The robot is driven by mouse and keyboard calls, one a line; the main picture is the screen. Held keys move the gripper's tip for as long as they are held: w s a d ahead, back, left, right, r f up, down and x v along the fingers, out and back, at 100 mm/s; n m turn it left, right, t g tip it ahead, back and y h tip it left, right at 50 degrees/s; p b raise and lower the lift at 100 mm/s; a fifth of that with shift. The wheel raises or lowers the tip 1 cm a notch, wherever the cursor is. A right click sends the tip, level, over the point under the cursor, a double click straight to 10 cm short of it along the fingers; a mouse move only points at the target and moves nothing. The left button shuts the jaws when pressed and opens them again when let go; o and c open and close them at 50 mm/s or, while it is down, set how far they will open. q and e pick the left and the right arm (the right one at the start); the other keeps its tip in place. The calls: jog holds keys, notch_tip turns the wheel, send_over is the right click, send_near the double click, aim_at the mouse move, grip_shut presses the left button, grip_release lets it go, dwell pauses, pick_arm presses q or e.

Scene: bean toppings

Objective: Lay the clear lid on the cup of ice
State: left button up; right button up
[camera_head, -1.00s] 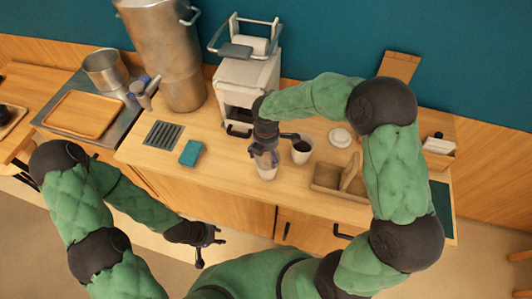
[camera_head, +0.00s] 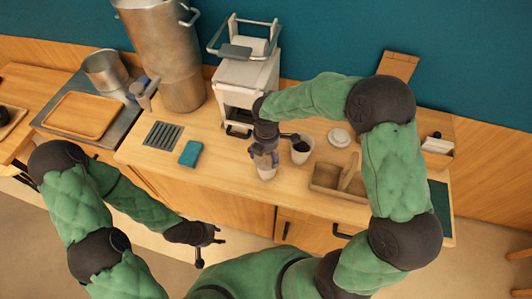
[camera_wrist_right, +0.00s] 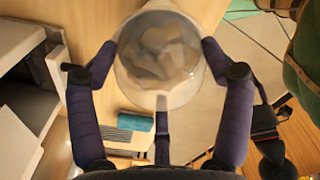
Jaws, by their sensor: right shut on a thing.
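The cup of ice (camera_head: 266,173) stands on the counter near its front edge, directly under my right gripper (camera_head: 264,160). In the right wrist view the cup of ice (camera_wrist_right: 165,62) is seen from above, with pale ice chunks in it. The clear lid (camera_wrist_right: 178,99) seems to be the see-through round edge over the cup's mouth, between the dark fingers of my right gripper (camera_wrist_right: 143,62). The gripper is shut on it. Whether the lid touches the rim all round cannot be told. My left gripper (camera_head: 208,248) is open and empty, low in front of the counter.
A cup with dark contents (camera_head: 301,150) stands close right of the right gripper. A white round item (camera_head: 339,137) and a wooden box (camera_head: 325,179) lie further right. A white machine (camera_head: 247,85) stands behind. A teal block (camera_head: 190,153) and a drain grate (camera_head: 163,135) lie left.

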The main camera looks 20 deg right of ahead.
jog(key=shift+f, duration=0.4)
dwell(1.3)
jog(key=o, duration=0.6)
jog(key=shift+r, duration=0.1)
jog(key=shift+r+p, duration=2.85)
jog(key=shift+r, duration=0.6)
